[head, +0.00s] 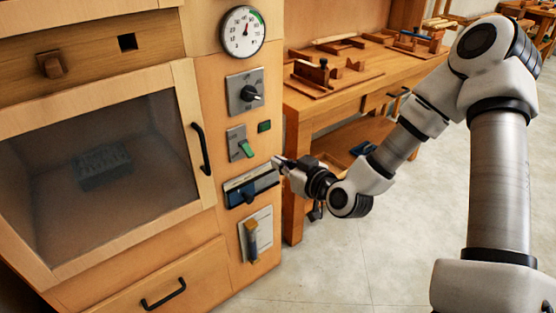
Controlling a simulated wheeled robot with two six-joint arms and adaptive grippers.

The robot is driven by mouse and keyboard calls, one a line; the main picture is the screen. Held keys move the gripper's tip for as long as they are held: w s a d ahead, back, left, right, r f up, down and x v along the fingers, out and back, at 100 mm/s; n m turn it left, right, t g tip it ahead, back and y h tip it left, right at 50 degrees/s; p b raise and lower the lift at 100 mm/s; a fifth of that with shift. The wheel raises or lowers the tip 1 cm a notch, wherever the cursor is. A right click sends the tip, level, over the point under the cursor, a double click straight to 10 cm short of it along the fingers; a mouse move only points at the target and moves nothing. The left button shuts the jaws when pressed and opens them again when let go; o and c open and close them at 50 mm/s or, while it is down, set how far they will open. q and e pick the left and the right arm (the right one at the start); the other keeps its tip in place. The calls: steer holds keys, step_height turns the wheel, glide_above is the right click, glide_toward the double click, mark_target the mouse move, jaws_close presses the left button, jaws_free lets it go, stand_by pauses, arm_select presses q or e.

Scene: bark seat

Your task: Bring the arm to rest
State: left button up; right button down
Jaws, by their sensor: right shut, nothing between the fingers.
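My right arm comes in from the right and bends toward the wooden cabinet. My right gripper (281,162) is shut and empty. Its tip is close to the right end of a dark slider panel (248,187) on the cabinet front; I cannot tell whether it touches. My left gripper is not in the view.
The wooden cabinet (222,209) has a closed glass door (97,160) with a black handle (200,148). A gauge (243,30), a black knob (249,93), a green switch (244,149) and a lower lever (251,239) line its panel. A workbench (320,108) stands behind. Floor (385,260) below is clear.

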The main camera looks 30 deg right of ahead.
steer(key=shift+s, duration=0.1)
steer(key=s+a+f+n+g, duration=0.1)
steer(key=s+a+f+g, duration=0.15)
steer(key=f, duration=0.45)
steer(key=s+a+f+n+g, duration=0.1)
steer(key=s+a+f+g, duration=0.15)
steer(key=f, duration=0.45)
steer(key=s+a+f+n+g, duration=0.1)
steer(key=s+a+f+g, duration=0.1)
steer(key=s+f, duration=0.3)
steer(key=s+a+f+m+g, duration=0.1)
steer(key=s+a+f+g, duration=0.2)
steer(key=s+f+g, duration=0.75)
steer(key=s+r+m+t+p, duration=0.1)
steer(key=s+r+p, duration=0.3)
steer(key=r+p, duration=0.2)
steer(key=s+d+r+m+t+h+p, duration=0.1)
steer(key=s+r+m+p, duration=0.1)
steer(key=r+p, duration=0.5)
steer(key=s+p, duration=0.1)
steer(key=p, duration=0.1)
steer(key=shift+s+p, duration=0.35)
steer(key=shift+s, duration=0.05)
